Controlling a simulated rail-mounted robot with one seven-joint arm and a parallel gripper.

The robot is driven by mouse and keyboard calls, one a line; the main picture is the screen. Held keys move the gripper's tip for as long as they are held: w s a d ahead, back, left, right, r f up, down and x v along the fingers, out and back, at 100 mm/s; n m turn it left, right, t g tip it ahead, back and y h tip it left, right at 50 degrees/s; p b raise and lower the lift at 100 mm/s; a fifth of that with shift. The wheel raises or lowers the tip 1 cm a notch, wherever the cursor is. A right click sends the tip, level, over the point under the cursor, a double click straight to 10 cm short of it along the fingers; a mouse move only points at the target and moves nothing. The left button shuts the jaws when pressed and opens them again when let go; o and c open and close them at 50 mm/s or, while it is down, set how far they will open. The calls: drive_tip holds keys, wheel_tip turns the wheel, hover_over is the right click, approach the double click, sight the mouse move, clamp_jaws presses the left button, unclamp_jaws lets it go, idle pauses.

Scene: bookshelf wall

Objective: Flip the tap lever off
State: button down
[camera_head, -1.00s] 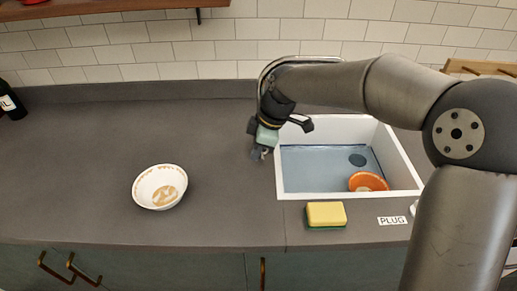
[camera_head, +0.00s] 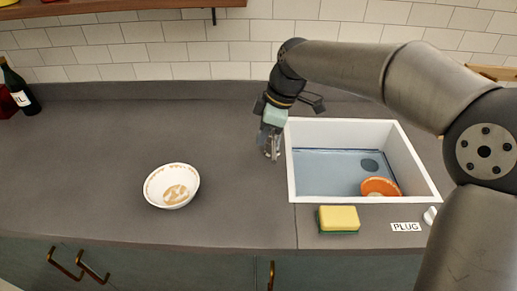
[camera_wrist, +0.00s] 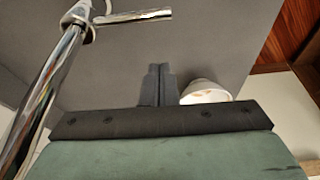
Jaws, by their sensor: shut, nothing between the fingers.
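In the wrist view a chrome tap (camera_wrist: 45,95) rises at the left. A thin chrome lever (camera_wrist: 138,16) sticks out to the right from its collar. My gripper (camera_wrist: 157,70) is shut and empty, to the right of the tap and apart from the lever in that picture. In the head view my gripper (camera_head: 271,154) points down over the counter, just left of the sink (camera_head: 291,180). The tap is hidden behind my arm there.
The sink holds bluish water (camera_head: 325,170) and an orange bowl (camera_head: 380,187). A yellow-green sponge (camera_head: 338,219) and a PLUG label (camera_head: 406,227) lie in front. A white patterned bowl (camera_head: 171,186) stands left, also in the wrist view (camera_wrist: 207,91). A dark bottle (camera_head: 19,91) stands far left. The counter between is clear.

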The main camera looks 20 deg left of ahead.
drive_tip(key=shift+v, duration=1.55)
drive_tip(key=s+d+f+m+t+h, duration=0.1)
drive_tip(key=s+d+f+m, duration=0.15)
drive_tip(key=d, duration=0.35)
drive_tip(key=s+d+f+m+h, duration=0.1)
drive_tip(key=d+m, duration=0.3)
drive_tip(key=d, duration=0.3)
drive_tip(key=s+d+f+m+t+h, duration=0.1)
drive_tip(key=s+d+m, duration=0.1)
drive_tip(key=d+m, duration=0.3)
drive_tip(key=s+d+f+m, duration=0.3)
drive_tip(key=s+d+m, duration=0.2)
drive_tip(key=s+d, duration=0.1)
drive_tip(key=s+d+f+m, duration=0.3)
drive_tip(key=s+d+m, duration=0.1)
drive_tip(key=s+d, duration=0.3)
drive_tip(key=shift+s+d+f+m, duration=0.2)
drive_tip(key=shift+d+m, duration=0.15)
drive_tip(key=shift+d, duration=0.9)
